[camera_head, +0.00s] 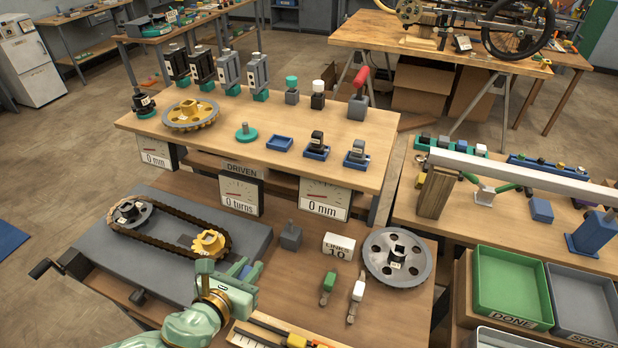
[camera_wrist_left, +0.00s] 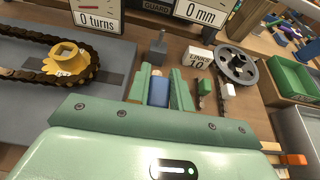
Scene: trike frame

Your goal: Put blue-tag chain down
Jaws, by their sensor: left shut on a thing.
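A dark chain (camera_head: 168,242) lies looped around a grey sprocket (camera_head: 132,212) and a yellow sprocket (camera_head: 210,243) on a grey plate; its right end also shows in the left wrist view (camera_wrist_left: 94,62). My left gripper (camera_head: 243,269) is just right of the yellow sprocket. In the left wrist view, its green fingers (camera_wrist_left: 158,88) are shut on a blue piece (camera_wrist_left: 158,92) with a tan end. I cannot tell whether this piece is the chain's blue tag or how it joins the chain. My right gripper is not in view.
Right of my left gripper are a grey post block (camera_head: 290,236), a "LINKS 10" sign (camera_head: 338,247), small green-tag (camera_head: 327,285) and white-tag (camera_head: 357,292) pieces and a large grey wheel (camera_head: 397,258). Green DONE (camera_head: 511,283) and grey SCRAP (camera_head: 584,302) trays stand right. Dials (camera_head: 241,193) stand behind.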

